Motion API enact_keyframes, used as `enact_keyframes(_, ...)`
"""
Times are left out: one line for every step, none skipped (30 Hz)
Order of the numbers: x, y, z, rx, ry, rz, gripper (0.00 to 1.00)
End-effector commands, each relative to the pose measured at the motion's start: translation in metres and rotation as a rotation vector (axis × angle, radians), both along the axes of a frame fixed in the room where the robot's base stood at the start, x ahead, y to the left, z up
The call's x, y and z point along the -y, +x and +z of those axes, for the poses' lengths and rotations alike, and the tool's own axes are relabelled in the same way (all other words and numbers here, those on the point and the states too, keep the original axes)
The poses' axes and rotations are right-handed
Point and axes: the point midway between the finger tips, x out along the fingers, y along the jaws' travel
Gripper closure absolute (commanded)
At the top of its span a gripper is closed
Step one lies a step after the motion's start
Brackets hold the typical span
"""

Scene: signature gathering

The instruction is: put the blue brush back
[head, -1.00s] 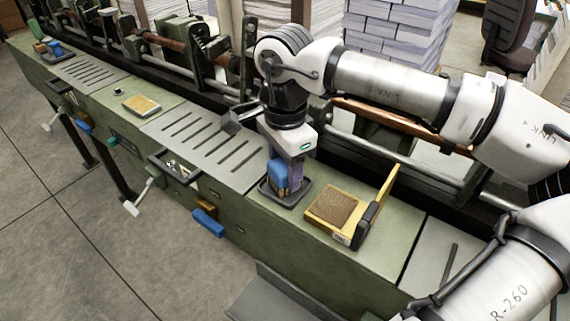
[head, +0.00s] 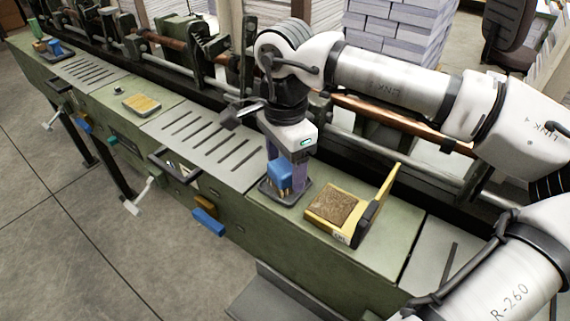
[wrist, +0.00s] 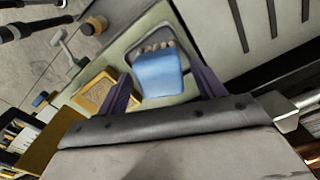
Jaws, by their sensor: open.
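The blue brush (head: 280,175) sits in a small dark tray (head: 302,194) on the green machine bed. In the wrist view the brush (wrist: 160,74) shows its flat blue face, with pale bristle tufts at its far end inside the grey-rimmed tray (wrist: 181,33). My gripper (head: 286,168) is over the tray, pointing down, with purple fingers. In the wrist view my gripper (wrist: 166,88) is open, one finger to each side of the brush. I cannot tell whether either finger touches it.
A yellow-framed holder with a brown pad (head: 335,207) stands just right of the tray. A slotted grey plate (head: 205,140) lies to the left. Blue handle (head: 208,222) sticks out at the front. Rollers and rods run behind.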

Motion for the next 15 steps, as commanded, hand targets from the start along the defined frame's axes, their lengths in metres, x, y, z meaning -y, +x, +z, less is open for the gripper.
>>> enact_keyframes(0.0,0.001,0.007,0.003,0.001,-0.001,0.31)
enact_keyframes(0.0,0.001,0.013,0.004,0.001,-0.001,0.31)
enact_keyframes(0.0,0.001,0.021,0.003,0.002,-0.001,0.31)
enact_keyframes(0.0,0.001,0.028,0.004,0.001,-0.001,0.31)
enact_keyframes(0.0,0.001,0.034,0.004,0.001,-0.001,0.31)
enact_keyframes(-0.001,0.0,0.044,0.004,0.001,0.001,0.31)
enact_keyframes(0.0,0.001,0.051,0.004,0.001,0.0,0.31)
enact_keyframes(-0.001,0.001,0.057,0.004,0.001,0.0,0.31)
enact_keyframes(-0.001,0.001,0.066,0.003,0.003,0.001,0.31)
enact_keyframes(-0.001,0.001,0.072,0.003,0.002,0.001,0.31)
enact_keyframes(-0.001,0.001,0.078,0.003,0.001,0.001,0.31)
enact_keyframes(-0.001,0.001,0.085,0.003,0.002,0.001,0.31)
enact_keyframes(0.0,0.0,0.09,0.002,0.001,0.001,0.31)
enact_keyframes(0.0,0.0,0.094,0.002,0.002,0.0,0.31)
enact_keyframes(0.0,0.0,0.099,0.002,0.001,0.0,0.31)
